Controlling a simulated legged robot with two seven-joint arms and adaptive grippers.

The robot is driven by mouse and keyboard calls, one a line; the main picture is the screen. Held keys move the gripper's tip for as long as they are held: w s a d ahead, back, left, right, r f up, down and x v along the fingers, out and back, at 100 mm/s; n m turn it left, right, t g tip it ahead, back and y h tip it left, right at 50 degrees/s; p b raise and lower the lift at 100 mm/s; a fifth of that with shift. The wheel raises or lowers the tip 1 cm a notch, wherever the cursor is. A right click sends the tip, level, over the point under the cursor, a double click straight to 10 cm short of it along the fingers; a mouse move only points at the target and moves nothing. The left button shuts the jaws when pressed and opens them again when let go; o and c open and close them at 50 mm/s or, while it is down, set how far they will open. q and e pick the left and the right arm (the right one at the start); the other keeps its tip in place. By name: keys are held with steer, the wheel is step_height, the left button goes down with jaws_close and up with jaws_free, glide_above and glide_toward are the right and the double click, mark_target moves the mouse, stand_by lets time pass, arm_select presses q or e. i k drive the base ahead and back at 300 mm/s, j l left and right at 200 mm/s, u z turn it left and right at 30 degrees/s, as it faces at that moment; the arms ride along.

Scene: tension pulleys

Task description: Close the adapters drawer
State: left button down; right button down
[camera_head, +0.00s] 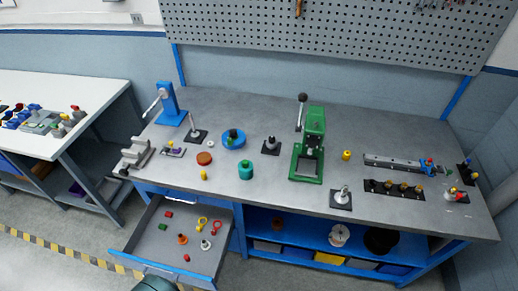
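The drawer (151,251) stands pulled out below the left end of the workbench. It has a grey floor and a blue front edge. Several small parts lie inside: a red piece (169,214), a yellow ring (202,224), a red ring piece (216,226) and an orange piece (182,239). A dark rounded part shows at the bottom picture edge near the drawer front; I cannot tell whether it is part of my arm. No gripper fingers show in the head view.
The grey workbench (250,112) carries a green press (309,146), a blue stand (170,104) and several fixtures. A blue shelf (270,242) with bins sits right of the drawer. A white table (83,86) stands left. Floor shows left of the drawer.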

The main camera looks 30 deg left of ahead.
mark_target(150, 249)
steer(key=u, duration=2.65)
